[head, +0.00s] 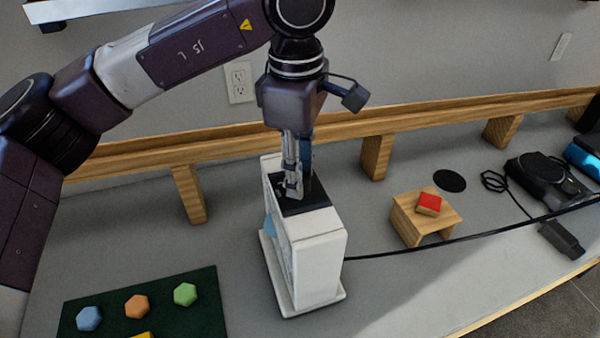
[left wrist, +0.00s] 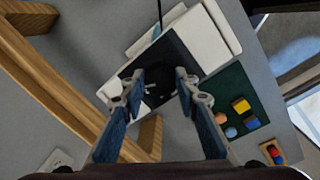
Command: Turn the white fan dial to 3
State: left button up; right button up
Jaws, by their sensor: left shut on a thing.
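The white fan (head: 318,265) stands upright on the grey table, with a black panel (head: 308,203) on its top. My left gripper (head: 293,190) points straight down at this panel and is shut on the dial. In the left wrist view the dark round dial (left wrist: 158,90) lies between my two fingers (left wrist: 160,75), with small light marks beside it. The dial is mostly hidden by the fingers in the head view, and its setting cannot be read. My right gripper is not in view.
A green mat (head: 207,312) with coloured hexagonal pieces lies left of the fan. A small wooden stand (head: 404,222) with a red block (head: 428,204) is to the right. A black cable (head: 445,240) crosses the table. A wooden rail (head: 235,140) runs behind.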

pick_arm(q)
jog(key=shift+m, duration=0.5)
jog(key=o, duration=1.1)
jog(key=shift+o, duration=0.2)
notch_tip(320, 180, up, 12)
jog(key=shift+s+a, duration=0.2)
jog(key=shift+s, duration=0.2)
jog(key=shift+f, duration=0.1)
